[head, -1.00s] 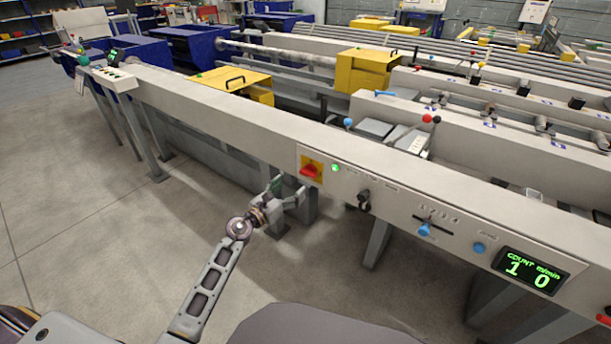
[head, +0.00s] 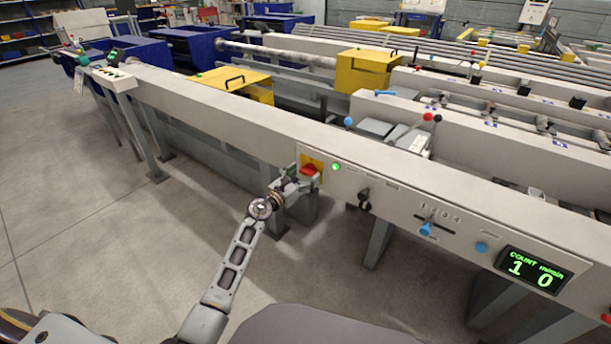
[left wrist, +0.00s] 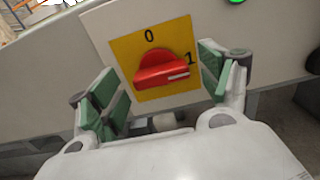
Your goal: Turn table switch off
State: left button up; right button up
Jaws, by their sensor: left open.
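The table switch is a red rotary knob (left wrist: 162,70) on a yellow plate (left wrist: 182,35) marked 0 at the top and 1 at the right. The knob lies roughly sideways, its white mark toward the 1. In the head view the red knob (head: 309,170) sits on the table's front panel. A green lamp (head: 336,167) beside it is lit. My left gripper (head: 305,175) is open, its green-padded fingers (left wrist: 160,90) on either side of the knob; I cannot tell whether they touch it. My right gripper is not in view.
Right of the switch on the panel are a black key-like selector (head: 364,199), a blue slider (head: 426,229), a blue button (head: 481,247) and a display (head: 533,270) reading count 1 and 0 m/min. Table legs stand below; the floor (head: 100,220) at left is clear.

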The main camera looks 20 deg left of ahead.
pick_arm(q)
jog(key=shift+w+d, duration=0.2)
jog(key=shift+w, duration=0.35)
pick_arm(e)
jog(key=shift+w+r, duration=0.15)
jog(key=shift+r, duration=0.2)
pick_arm(q)
jog(key=c, duration=1)
